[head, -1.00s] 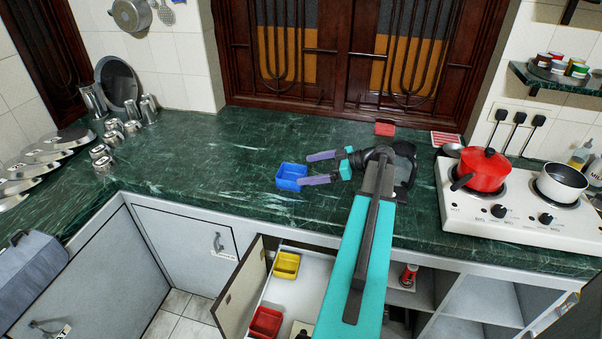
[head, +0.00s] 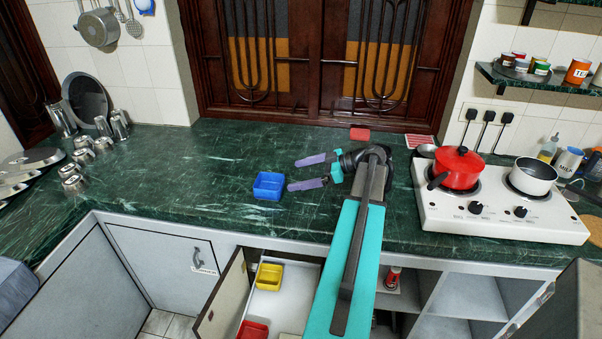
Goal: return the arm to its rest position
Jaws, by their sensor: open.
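My gripper (head: 309,173) is open and empty, with its two purple fingers spread and pointing left above the green marble counter (head: 200,170). A blue square container (head: 269,186) sits on the counter just left of the fingertips, apart from them. My turquoise arm reaches up from the bottom of the picture and bends left at the wrist.
A white stove (head: 500,212) holds a red pot (head: 458,168) and a white pan (head: 535,177) at right. Steel cups (head: 75,170) stand at left. The counter's middle left is clear.

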